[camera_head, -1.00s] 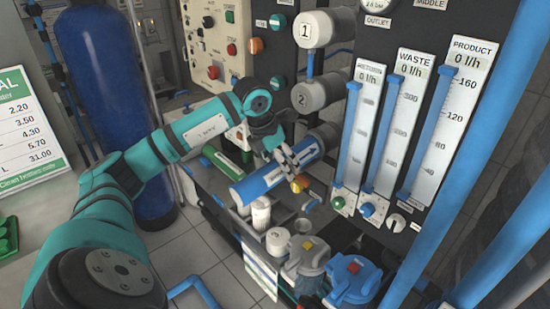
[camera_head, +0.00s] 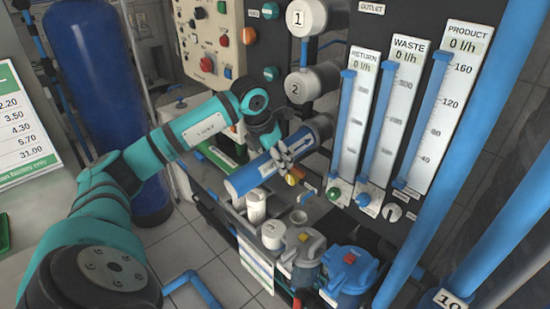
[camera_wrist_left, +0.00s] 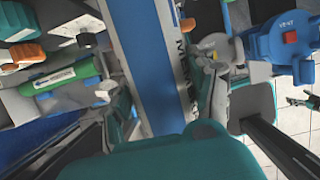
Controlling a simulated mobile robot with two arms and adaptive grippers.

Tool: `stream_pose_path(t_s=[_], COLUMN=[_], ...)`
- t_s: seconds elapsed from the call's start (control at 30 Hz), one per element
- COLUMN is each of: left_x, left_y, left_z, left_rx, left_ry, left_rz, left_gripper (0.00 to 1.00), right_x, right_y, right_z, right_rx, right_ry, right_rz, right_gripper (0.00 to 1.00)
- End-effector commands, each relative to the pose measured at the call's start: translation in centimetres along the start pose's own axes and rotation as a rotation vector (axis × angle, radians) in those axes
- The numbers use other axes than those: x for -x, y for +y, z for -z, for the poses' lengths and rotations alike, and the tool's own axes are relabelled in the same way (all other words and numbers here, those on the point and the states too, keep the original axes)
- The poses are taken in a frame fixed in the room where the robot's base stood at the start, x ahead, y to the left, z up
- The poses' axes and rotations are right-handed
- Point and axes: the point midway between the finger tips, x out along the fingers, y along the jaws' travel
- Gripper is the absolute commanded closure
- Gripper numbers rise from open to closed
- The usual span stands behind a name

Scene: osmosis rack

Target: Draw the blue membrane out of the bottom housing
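The blue membrane (camera_head: 256,174) is a blue cylinder with a white label and arrow. Its near end sticks out over the bench, and its far end meets the grey bottom housing (camera_head: 319,127), below housings 1 and 2. My left gripper (camera_head: 283,157) reaches down over its middle. In the left wrist view the membrane (camera_wrist_left: 150,65) runs between the two fingers (camera_wrist_left: 167,105), one against each side, so the gripper looks shut on it. How far the far end sits inside the housing is hidden.
White filter cartridges (camera_head: 256,206) and the lidded housings, one grey (camera_head: 302,252) and one blue (camera_head: 348,270), stand in front of the membrane. A green cylinder (camera_wrist_left: 68,75) lies beside it. Flow meters (camera_head: 395,120) stand to the right. A blue tank (camera_head: 100,90) stands left.

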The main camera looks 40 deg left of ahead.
Motion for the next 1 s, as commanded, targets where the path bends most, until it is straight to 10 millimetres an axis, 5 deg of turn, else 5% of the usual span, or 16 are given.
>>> stream_pose_path(t_s=[0.3, 1.0], left_x=[0.1, 0.7], left_y=[0.0, 0.1], left_z=[-0.1, 2.0], left_rx=[0.000, 0.001], left_ry=[-0.004, -0.003], left_rz=[-0.001, -0.002], left_gripper=[0.89, 0.91], right_x=[0.0, -1.5], right_y=[0.0, -0.3], right_z=[0.0, -0.1], right_rx=[0.000, -0.001], right_ry=[0.000, 0.001], right_rz=[0.000, 0.004], right_gripper=[0.10, 0.10])
